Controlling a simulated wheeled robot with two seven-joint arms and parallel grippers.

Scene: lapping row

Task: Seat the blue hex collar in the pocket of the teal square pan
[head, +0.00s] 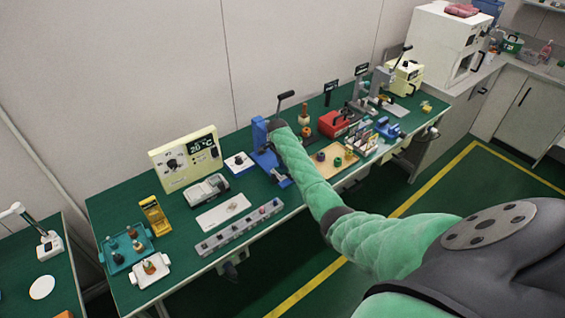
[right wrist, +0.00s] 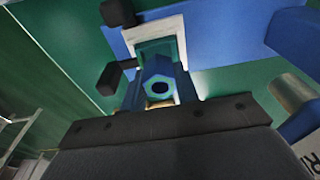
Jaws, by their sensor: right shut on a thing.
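In the right wrist view the blue hex collar (right wrist: 147,87), a ring with a dark round hole, sits at the mouth of my right gripper (right wrist: 158,92), which is shut on it. Just beyond it is the teal square pan (right wrist: 156,48) with a pale border around it, on a blue surface. The collar overlaps the pan's edge in this view; I cannot tell whether they touch. In the head view my right gripper (head: 277,126) is at the blue press (head: 261,132); my arm hides the collar and pan there. My left gripper is not in view.
The black lever handle (head: 286,95) of the press rises just above my right gripper. A red box (head: 333,124) and a tan tray (head: 325,165) with small rings stand to the right. A grey strip (head: 240,228) and white plate (head: 222,213) lie to the left.

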